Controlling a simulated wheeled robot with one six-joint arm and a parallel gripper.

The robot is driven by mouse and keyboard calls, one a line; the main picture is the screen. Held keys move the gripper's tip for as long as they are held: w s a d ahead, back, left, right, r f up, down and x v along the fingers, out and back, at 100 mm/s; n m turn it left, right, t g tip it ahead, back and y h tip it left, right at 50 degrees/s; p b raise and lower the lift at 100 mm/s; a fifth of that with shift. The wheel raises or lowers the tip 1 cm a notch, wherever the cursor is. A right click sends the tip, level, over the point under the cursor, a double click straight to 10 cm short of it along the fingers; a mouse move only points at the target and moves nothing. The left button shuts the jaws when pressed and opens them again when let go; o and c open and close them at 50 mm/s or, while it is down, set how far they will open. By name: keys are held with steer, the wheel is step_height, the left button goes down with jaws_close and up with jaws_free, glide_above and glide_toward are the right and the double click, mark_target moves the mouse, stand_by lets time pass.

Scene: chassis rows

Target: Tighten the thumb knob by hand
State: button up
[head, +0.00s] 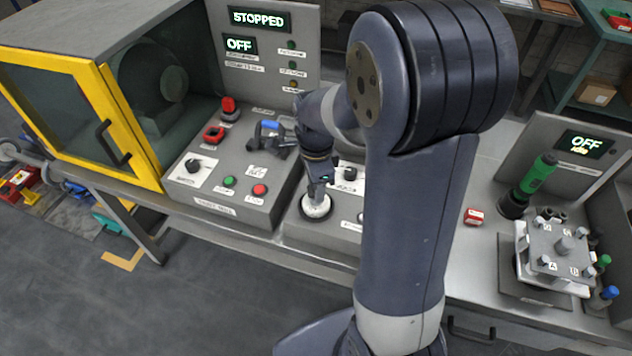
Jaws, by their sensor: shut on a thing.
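A pale round knob (316,209) sits in a dark ring on the low grey panel (330,238) in the middle of the bench. I take it for the thumb knob, though no readable label confirms it. My gripper (318,196) points down onto this knob and is shut on it. The fingertips are small in this view and partly cover the knob's top. My own arm hides the panel's right part. I cannot tell how far the knob is turned.
Left of it, a control box (232,205) carries a black selector, green and red buttons. A yellow-framed enclosure (120,130) stands at far left. On the right are a green torch-like tool (538,175), a red box (474,216) and a bolted plate (557,250). One display (260,20) reads STOPPED.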

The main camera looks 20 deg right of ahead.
steer(key=shift+w+r, duration=0.15)
steer(key=o, duration=1)
step_height(320, 180, up, 11)
steer(key=shift+f, duration=0.15)
